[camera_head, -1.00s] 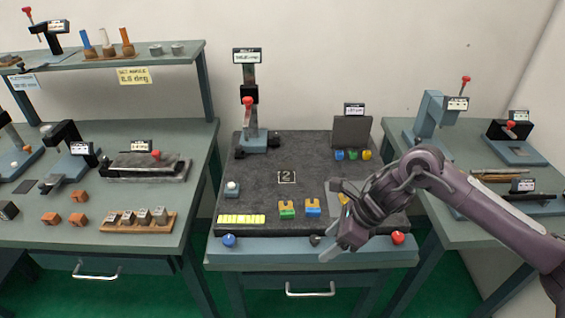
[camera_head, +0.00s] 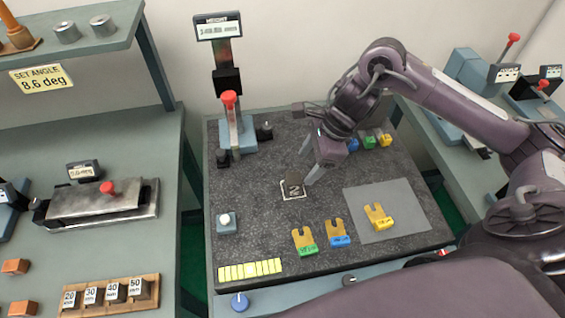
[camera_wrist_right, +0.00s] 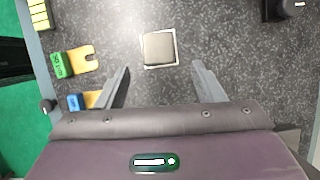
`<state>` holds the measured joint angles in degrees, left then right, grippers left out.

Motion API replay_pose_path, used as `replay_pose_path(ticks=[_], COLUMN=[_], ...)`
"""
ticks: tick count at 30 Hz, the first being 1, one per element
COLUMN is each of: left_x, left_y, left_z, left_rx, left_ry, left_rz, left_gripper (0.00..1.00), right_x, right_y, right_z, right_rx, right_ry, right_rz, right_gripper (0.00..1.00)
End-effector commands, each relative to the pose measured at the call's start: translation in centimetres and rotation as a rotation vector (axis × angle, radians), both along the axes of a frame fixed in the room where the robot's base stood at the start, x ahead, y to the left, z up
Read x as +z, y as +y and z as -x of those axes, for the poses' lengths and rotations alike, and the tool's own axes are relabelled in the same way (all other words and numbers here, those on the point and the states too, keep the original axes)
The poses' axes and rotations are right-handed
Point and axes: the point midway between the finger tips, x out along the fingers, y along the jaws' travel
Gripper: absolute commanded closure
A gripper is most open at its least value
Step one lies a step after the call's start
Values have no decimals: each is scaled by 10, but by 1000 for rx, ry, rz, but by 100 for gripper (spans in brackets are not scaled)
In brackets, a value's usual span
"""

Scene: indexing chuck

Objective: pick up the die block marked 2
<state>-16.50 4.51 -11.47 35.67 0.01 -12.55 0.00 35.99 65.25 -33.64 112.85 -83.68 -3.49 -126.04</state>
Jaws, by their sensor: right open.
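The die block marked 2 (camera_head: 292,188) is a small dark grey block with a white 2 on its front face. It sits in a white square outline on the speckled dark plate (camera_head: 260,215). In the right wrist view its bare top (camera_wrist_right: 159,47) shows as a beige-grey square. My right gripper (camera_head: 308,160) is open and empty, beside and apparently above the block. In the right wrist view the block lies beyond the two fingertips (camera_wrist_right: 161,67), roughly centred between them; no contact shows. My left gripper is not in view.
Green, blue and yellow fork-shaped gauges (camera_head: 338,233) lie in front of the block, the yellow one on a grey sheet (camera_head: 412,205). A height stand (camera_head: 230,120) with a red knob stands behind left. A white button box (camera_head: 227,222) is at left. The plate around the block is clear.

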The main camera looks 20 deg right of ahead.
Motion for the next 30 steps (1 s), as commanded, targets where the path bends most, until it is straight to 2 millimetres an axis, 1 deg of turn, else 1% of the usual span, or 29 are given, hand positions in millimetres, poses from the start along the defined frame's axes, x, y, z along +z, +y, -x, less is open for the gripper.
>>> replay_pose_path(ticks=[1, 3, 6, 11, 14, 18, 21, 29, 30], left_x=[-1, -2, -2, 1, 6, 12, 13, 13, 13], left_y=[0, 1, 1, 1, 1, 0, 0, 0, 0], left_z=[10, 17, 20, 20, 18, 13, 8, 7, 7], left_rx=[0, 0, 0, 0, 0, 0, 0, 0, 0], left_ry=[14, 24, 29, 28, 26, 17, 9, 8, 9], left_rz=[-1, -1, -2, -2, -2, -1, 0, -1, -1], left_gripper=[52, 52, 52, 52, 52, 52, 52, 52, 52], right_x=[-2, -7, -18, -30, -42, -59, -67, -70, -70], right_y=[1, 3, 8, 15, 23, 31, 33, 34, 34], right_z=[0, 0, -2, -4, -5, -7, -9, -9, -9], right_rx=[1, 0, 0, 0, 0, -2, -2, -1, -1], right_ry=[2, 3, 4, 3, 6, 4, 3, 0, 0], right_rz=[-1, -2, -5, -4, -6, -4, -2, 0, 0], right_gripper=[38, 38, 38, 38, 38, 38, 38, 38, 43])
